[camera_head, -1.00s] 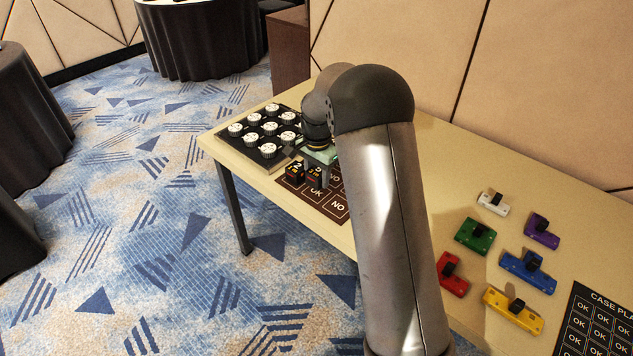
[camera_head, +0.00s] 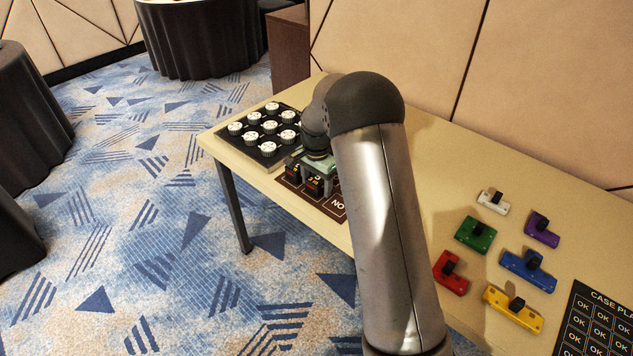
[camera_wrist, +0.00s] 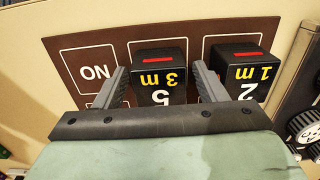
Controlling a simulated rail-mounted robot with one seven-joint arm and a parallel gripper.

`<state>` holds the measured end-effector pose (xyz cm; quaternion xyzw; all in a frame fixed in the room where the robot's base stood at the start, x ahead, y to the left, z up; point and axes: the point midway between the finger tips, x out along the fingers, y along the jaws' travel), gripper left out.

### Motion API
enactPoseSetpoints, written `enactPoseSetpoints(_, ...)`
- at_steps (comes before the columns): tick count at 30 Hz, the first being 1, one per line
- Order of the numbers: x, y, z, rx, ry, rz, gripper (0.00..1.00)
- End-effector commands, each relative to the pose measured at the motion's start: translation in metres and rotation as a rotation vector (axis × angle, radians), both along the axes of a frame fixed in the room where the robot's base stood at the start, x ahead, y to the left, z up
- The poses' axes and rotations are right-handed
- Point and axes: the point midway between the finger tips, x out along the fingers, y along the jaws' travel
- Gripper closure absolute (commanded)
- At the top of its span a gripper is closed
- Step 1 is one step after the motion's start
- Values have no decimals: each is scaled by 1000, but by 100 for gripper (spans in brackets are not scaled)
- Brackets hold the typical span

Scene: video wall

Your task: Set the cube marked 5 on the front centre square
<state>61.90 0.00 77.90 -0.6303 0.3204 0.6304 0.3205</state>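The cube marked 5 (camera_wrist: 160,80) is black, with a red bar on top and yellow "3 m" on its side. In the wrist view it stands upright within the outline of the middle square in the mat's front row. It also shows in the head view (camera_head: 316,186). My gripper (camera_wrist: 160,75) is open, one finger on each side of this cube, with narrow gaps showing. The brown mat (camera_wrist: 75,45) carries white-outlined squares; its rear part is hidden under my gripper. The cube marked 2 (camera_wrist: 243,72), labelled "1 m", stands on the square to the right.
A black tray of white round pieces (camera_head: 262,140) stands close to the mat, left in the head view. Coloured blocks with black knobs, such as a green one (camera_head: 474,235), and a black case panel (camera_head: 595,325) lie at the table's right. My arm hides the table's middle.

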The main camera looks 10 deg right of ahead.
Motion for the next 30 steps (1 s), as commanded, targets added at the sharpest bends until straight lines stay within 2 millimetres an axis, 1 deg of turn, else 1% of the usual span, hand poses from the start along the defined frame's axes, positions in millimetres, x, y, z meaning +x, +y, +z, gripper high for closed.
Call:
enactPoseSetpoints(5, 0, 0, 6, 0, -1, 0, 35)
enactPoseSetpoints(7, 1, 0, 14, 0, -3, 0, 35)
enactPoseSetpoints(11, 1, 0, 39, 0, -5, 1, 35)
enactPoseSetpoints(15, 1, 0, 71, 1, -6, 1, 35)
enactPoseSetpoints(18, 1, 0, 91, 1, -4, 1, 35)
enactPoseSetpoints(21, 0, 0, 106, 0, -1, 0, 35)
enactPoseSetpoints(25, 0, 0, 119, 0, -1, 0, 35)
enactPoseSetpoints(28, -8, 0, 128, 1, -2, 20, 35)
enactPoseSetpoints(29, -14, 0, 132, 3, -3, 36, 35)
enactPoseSetpoints(30, -26, 0, 138, 5, -3, 67, 35)
